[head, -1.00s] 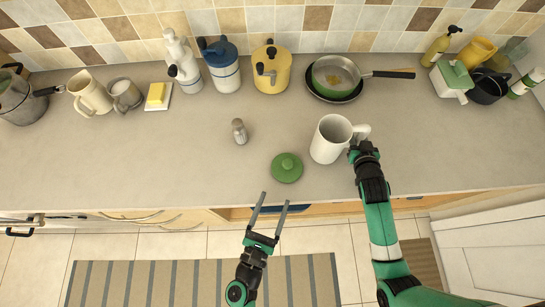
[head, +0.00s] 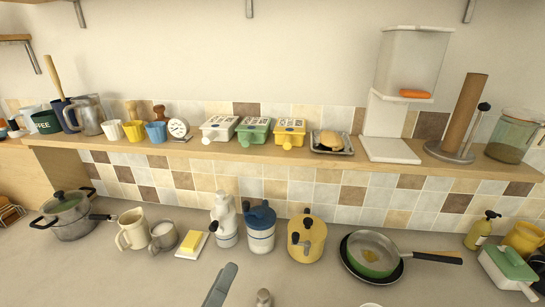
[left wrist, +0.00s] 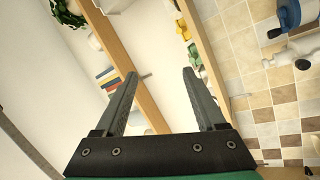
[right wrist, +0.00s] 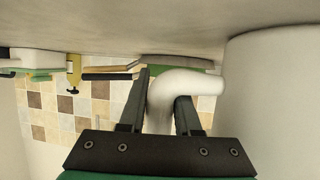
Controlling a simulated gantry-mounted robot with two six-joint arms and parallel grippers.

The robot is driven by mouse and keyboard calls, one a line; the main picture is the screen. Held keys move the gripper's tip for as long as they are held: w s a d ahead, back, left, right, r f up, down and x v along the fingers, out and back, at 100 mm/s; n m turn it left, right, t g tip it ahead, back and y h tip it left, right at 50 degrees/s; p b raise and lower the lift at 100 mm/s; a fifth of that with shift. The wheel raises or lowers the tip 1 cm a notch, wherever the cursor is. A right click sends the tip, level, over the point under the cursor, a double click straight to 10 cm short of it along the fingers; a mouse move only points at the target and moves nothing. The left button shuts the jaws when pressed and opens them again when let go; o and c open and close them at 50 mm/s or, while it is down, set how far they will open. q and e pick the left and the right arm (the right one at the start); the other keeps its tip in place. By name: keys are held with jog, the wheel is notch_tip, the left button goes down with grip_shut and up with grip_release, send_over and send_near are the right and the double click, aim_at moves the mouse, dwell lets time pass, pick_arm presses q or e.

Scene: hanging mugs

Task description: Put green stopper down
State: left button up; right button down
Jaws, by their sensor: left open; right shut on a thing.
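The green stopper is in none of the views now; a second ago it lay on the counter, left of the white mug. My left gripper shows only partly, low in the head view (head: 220,286). In the left wrist view (left wrist: 160,82) its jaws are apart with nothing between them. My right gripper (right wrist: 160,100) is shut on the handle of the white mug (right wrist: 270,90). Only a sliver of the mug's rim (head: 370,304) shows at the bottom of the head view, and my right gripper is out of that view.
A wall shelf (head: 290,158) carries mugs, a dial clock, lidded boxes, a dispenser and a paper towel stand (head: 463,115). Along the back of the counter stand a lidded pot (head: 68,215), a blue-lidded jar (head: 260,228), a yellow pot (head: 306,240) and a frying pan (head: 372,252).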

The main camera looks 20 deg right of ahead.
pick_arm(q)
jog(key=s+a+r+m+t+y, duration=0.2)
jog(key=a+r+t+y, duration=0.4)
jog(key=a+r, duration=0.5)
jog(key=s+a+r+m+t+y, duration=0.2)
jog(key=s+a+r+t+y, duration=0.3)
jog(key=a+r, duration=0.5)
notch_tip(320, 180, up, 6)
jog(key=t+y, duration=0.1)
jog(key=y, duration=0.1)
jog(key=shift+s+a+f+y, duration=0.15)
jog(key=shift+a+f+y, duration=0.1)
jog(key=shift+a+y, duration=0.1)
jog(key=shift+o, duration=0.5)
jog(key=shift+t+y, duration=0.25)
jog(key=shift+t, duration=0.05)
